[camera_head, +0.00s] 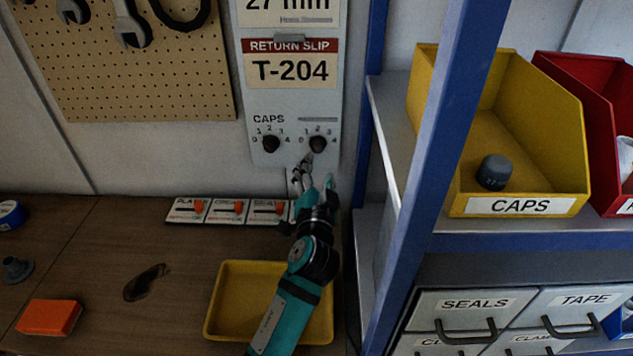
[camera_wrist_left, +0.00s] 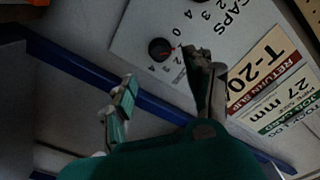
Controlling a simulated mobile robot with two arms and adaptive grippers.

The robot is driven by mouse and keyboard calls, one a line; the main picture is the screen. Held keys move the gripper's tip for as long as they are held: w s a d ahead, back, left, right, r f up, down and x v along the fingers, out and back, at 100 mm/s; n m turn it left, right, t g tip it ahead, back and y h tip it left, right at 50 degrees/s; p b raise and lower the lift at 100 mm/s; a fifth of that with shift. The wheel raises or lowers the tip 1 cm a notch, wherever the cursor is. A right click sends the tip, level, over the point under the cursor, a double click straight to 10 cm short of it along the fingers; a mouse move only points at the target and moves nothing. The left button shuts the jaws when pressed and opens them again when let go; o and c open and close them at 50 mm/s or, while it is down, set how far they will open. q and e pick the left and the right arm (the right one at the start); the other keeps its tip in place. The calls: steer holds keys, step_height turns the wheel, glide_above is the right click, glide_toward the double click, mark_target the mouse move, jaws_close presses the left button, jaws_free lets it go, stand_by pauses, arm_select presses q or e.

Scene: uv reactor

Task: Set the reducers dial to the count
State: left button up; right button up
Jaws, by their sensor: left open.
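A grey wall panel (camera_head: 290,195) carries two black dials with numbers around them. The left one, the caps dial (camera_head: 271,144), sits under the word CAPS. The right dial (camera_head: 318,144) has an unreadable label strip above it; it also shows in the left wrist view (camera_wrist_left: 160,48). Its exact setting is too small to tell. My left gripper (camera_head: 318,172) is open and empty just below the right dial. In the left wrist view its two fingers (camera_wrist_left: 165,86) stand apart, with the dial beyond them and neither visibly closed on it. My right gripper is out of view.
A blue shelf post (camera_head: 432,170) stands right of the panel. A yellow CAPS bin (camera_head: 560,165) holds a dark cap (camera_head: 494,172); a red bin (camera_head: 585,75) is beside it. A yellow tray (camera_head: 222,290) lies under my left arm. A grey flanged piece (camera_head: 17,268) lies at far left.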

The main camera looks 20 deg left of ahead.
arm_select(q)
steer(key=shift+v, duration=1.5)
steer(key=shift+r, duration=0.1)
